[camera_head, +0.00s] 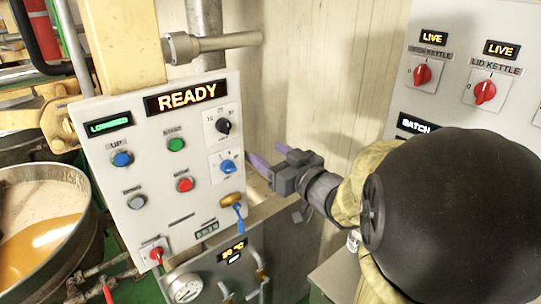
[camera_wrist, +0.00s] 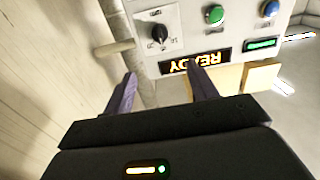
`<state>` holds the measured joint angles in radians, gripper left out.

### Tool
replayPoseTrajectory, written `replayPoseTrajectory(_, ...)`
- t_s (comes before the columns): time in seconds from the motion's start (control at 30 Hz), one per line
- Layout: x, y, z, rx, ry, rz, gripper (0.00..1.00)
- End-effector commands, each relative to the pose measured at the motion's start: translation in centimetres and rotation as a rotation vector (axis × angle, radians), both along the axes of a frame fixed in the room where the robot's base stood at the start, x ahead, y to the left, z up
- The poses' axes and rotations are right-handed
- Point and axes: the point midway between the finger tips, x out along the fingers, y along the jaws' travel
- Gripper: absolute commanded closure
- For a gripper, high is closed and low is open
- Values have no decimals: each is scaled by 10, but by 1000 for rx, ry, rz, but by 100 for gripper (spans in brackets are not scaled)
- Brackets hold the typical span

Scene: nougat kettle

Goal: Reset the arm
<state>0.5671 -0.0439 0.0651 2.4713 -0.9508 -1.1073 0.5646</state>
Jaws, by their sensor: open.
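My gripper (camera_head: 262,165) is open and empty, with its two purple fingers apart. In the head view it is just right of the white control panel (camera_head: 125,205), beside the blue knob (camera_head: 228,166). In the wrist view my gripper (camera_wrist: 160,90) points toward the panel, which appears upside down there. My arm stretches from the right side of the head view, and its dark rounded link hides part of the right-hand cabinet.
The panel has a lit READY display (camera_head: 187,97), coloured buttons and a key with a blue tag (camera_head: 239,218). An open kettle (camera_head: 85,190) stands at left. A cabinet with red switches (camera_head: 485,92) is at right. A pale wall (camera_head: 310,70) lies behind.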

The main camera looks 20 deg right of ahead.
Motion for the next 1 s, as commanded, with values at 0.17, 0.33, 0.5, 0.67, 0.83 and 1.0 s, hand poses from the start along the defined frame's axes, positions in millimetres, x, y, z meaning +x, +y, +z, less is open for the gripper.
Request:
replayPoseTrajectory(0.17,0,0,0,0,1,0,42)
replayPoseTrajectory(0.33,5,-2,-11,-13,41,-42,42)
replayPoseTrajectory(0.5,14,-9,-45,-54,183,-163,42)
replayPoseTrajectory(0.67,9,-12,-92,-99,389,-276,42)
replayPoseTrajectory(0.83,-13,-5,-141,-141,640,-343,42)
replayPoseTrajectory(1.0,-53,14,-187,-177,917,-351,42)
